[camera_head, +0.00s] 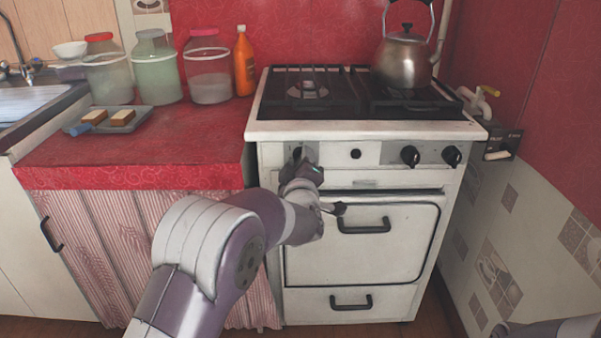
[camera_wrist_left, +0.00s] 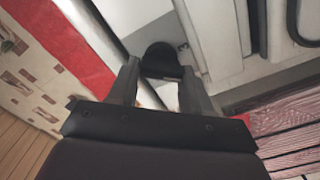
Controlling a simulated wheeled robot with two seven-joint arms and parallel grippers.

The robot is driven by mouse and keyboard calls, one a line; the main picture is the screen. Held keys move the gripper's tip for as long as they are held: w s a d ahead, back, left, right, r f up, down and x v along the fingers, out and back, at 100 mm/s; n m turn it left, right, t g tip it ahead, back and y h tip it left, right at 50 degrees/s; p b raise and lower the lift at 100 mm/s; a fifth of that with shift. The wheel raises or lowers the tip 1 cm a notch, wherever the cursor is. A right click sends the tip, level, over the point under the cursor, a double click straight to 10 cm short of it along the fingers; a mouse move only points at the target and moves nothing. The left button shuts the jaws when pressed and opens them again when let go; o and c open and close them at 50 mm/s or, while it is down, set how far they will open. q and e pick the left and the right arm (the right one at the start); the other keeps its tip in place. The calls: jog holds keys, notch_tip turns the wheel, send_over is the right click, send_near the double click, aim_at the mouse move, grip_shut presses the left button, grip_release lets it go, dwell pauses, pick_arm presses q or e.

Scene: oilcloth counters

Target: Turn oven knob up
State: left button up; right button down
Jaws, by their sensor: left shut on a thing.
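The white oven (camera_head: 390,235) stands against the red wall with a row of black knobs on its front panel. My left gripper (camera_head: 298,160) is at the left end of this panel. In the left wrist view, a round dark knob (camera_wrist_left: 160,58) sits between the two fingers of my left gripper (camera_wrist_left: 158,78), which is shut on it. In the head view that knob is mostly hidden behind the gripper. Two other knobs, the middle right one (camera_head: 410,156) and the far right one (camera_head: 452,155), are free. My right gripper is not in view.
A kettle (camera_head: 403,58) stands on the back right of the hob (camera_head: 330,92). The oven door handle (camera_head: 363,226) is just below and right of my left wrist. The red counter (camera_head: 185,150) at left holds jars, an orange bottle (camera_head: 244,65) and a tray (camera_head: 75,130).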

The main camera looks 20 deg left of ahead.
pick_arm(q)
jog(key=n+b, duration=0.4)
jog(key=shift+f, duration=0.2)
jog(key=shift+a+r+n+b, duration=0.1)
jog(key=shift+n+b, duration=1.35)
jog(key=shift+n, duration=0.35)
jog(key=o, duration=1)
jog(key=shift+o, duration=0.2)
